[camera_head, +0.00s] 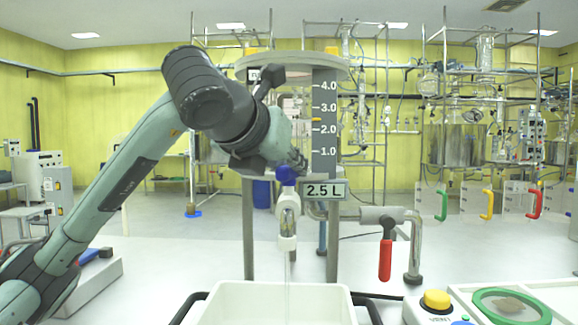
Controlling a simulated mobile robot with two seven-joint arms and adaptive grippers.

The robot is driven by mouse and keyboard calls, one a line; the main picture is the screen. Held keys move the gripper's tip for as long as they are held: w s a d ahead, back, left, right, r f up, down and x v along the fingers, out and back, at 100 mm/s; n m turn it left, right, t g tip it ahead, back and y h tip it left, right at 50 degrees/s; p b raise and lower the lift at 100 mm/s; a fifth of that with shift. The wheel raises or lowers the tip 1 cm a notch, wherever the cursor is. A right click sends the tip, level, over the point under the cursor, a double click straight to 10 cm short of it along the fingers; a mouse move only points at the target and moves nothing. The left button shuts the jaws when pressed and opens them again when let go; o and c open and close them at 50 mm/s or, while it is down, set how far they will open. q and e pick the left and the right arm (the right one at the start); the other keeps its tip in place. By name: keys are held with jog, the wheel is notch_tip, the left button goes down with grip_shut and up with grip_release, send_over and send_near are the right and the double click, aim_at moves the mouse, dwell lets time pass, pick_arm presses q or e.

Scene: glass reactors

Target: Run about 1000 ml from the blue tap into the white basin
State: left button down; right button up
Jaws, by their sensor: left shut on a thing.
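My left gripper (292,162) reaches in from the left and is shut on the blue tap handle (287,175); the arm hides part of its fingers. Below the handle is the white tap spout (288,220), pointing down. A faint, thin clear stream (287,268) runs from the spout toward the white basin (235,300), which stands below it at the bottom of the view. The water level inside the basin cannot be seen. The vessel behind the tap has a dark scale (325,120) marked 1.0 to 4.0 and a display (324,191) reading 2.5 L. My right gripper is not in view.
A red-handled valve (385,258) hangs right of the tap. A yellow button (436,300) and a green-rimmed round dish (511,306) are at the lower right. Green, yellow and red handles (487,204) stand farther back. Open floor lies behind.

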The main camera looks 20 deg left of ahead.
pick_arm(q)
jog(key=c, duration=1.4)
grip_release()
jog(key=v, duration=1.2)
jog(key=shift+f, duration=0.1)
